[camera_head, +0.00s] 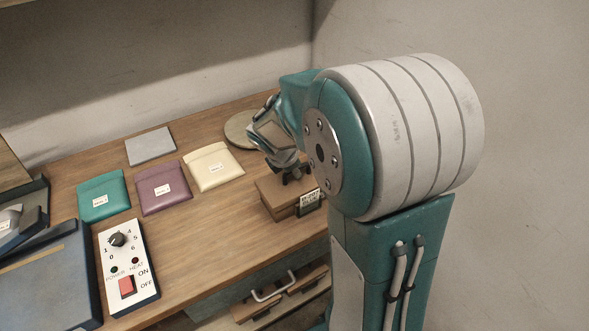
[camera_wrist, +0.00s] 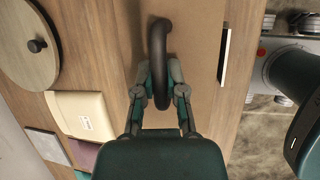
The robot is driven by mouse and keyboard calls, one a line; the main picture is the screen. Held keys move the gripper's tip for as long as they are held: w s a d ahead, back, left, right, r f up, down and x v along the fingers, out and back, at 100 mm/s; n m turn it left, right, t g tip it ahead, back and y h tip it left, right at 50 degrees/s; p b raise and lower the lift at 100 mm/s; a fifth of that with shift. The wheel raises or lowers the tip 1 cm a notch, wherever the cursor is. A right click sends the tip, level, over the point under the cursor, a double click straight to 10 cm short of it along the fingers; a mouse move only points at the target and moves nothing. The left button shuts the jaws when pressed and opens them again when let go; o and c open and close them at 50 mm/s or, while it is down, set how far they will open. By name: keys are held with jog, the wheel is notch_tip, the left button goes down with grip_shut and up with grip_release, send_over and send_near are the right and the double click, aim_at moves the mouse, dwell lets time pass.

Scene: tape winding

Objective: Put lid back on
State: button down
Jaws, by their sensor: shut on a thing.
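My gripper (camera_wrist: 157,78) is shut on a black curved handle (camera_wrist: 159,35) in the wrist view. The handle stands on a flat brown lid (camera_wrist: 200,45). In the head view my gripper (camera_head: 292,172) is over a small brown wooden box (camera_head: 284,205) with a label on its front, at the right of the desk. The brown top is at the box's upper edge; I cannot tell whether it rests fully on it or sits slightly above. My arm and gripper hide part of the box top and the handle.
A round wooden disc (camera_wrist: 27,42) with a dark knob lies behind the box. Cream (camera_head: 213,166), purple (camera_head: 163,188) and teal (camera_head: 102,195) pouches and a grey plate (camera_head: 150,146) lie to the left. A control panel (camera_head: 127,265) is near the front. The desk between is clear.

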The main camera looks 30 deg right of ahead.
jog(key=c, duration=0.6)
grip_release()
jog(key=shift+c, duration=0.2)
jog(key=v, duration=1.2)
jog(key=shift+a, duration=0.1)
jog(key=s+a+r+m+t+y, duration=0.1)
jog(key=s+a+m+y, duration=0.1)
jog(key=s+m, duration=0.6)
jog(key=s+a+r+m+t+y, duration=0.1)
jog(key=s+a+m+t+y, duration=0.1)
jog(key=s+a+m, duration=0.3)
jog(key=s+m, duration=0.4)
jog(key=m, duration=0.1)
jog(key=shift+a, duration=0.2)
